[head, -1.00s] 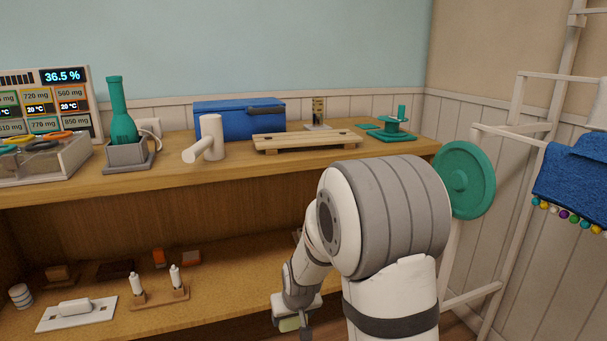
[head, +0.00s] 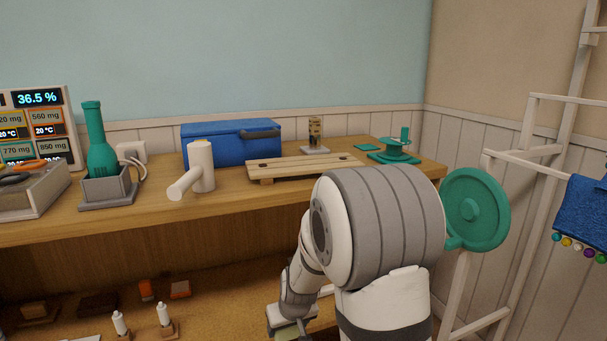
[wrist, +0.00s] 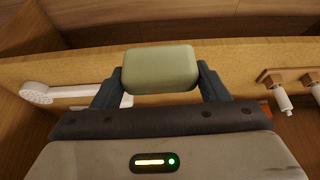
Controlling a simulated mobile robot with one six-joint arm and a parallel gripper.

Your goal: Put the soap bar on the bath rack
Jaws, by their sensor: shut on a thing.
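The soap bar (wrist: 160,68) is a pale green rounded block. In the wrist view my gripper (wrist: 160,80) is shut on it, one dark finger at each end. In the head view my gripper (head: 290,328) is low at the bottom edge, by the lower shelf, with a bit of green soap showing. A pale slatted wooden rack (head: 300,167), which looks like the bath rack, lies on the upper counter, above and behind my gripper. Its top holds no large object. My arm hides part of the counter below it.
On the counter (head: 240,198) stand a blue box (head: 232,143), a white hammer-like item (head: 200,168), a green bottle in a holder (head: 101,140) and a green stand (head: 397,148). The lower shelf (head: 220,290) holds small items. The counter's front edge overhangs this shelf.

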